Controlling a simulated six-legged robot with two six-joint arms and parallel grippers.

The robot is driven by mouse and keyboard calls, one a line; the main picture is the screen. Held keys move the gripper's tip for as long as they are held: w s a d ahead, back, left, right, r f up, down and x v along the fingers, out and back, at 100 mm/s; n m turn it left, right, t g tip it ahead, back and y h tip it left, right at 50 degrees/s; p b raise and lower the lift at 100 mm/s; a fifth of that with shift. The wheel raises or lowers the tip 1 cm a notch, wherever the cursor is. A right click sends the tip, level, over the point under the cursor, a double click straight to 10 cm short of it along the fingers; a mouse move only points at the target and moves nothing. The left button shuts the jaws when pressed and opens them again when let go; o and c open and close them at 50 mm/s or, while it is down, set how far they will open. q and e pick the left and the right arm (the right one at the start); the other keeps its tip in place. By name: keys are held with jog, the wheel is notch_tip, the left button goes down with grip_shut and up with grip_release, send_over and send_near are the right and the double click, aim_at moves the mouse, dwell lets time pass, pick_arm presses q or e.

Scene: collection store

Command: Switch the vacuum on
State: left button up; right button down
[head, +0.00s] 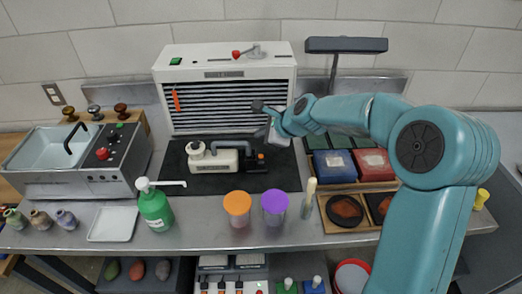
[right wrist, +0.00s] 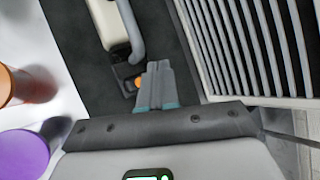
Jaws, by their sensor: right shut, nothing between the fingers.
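The vacuum is a cream-coloured unit (head: 215,161) with a grey hose, lying on a black mat (head: 190,184) at the back middle of the bench. At its right end is a small dark block with an orange button (head: 261,156). In the right wrist view the cream body (right wrist: 107,22), the grey hose and the orange button (right wrist: 138,83) show at the upper middle. My right gripper (right wrist: 158,68) is shut and empty, its fingertips beside the button in that view; contact cannot be told. In the head view my right gripper (head: 267,138) is small, above the block. My left gripper is not seen.
A white slatted unit (head: 225,75) stands behind the mat. An orange-topped cup (head: 238,203), a purple-topped cup (head: 275,203) and a green pump bottle (head: 155,210) stand in front. A sink unit (head: 80,160) is left; trays with boxes (head: 334,166) are right.

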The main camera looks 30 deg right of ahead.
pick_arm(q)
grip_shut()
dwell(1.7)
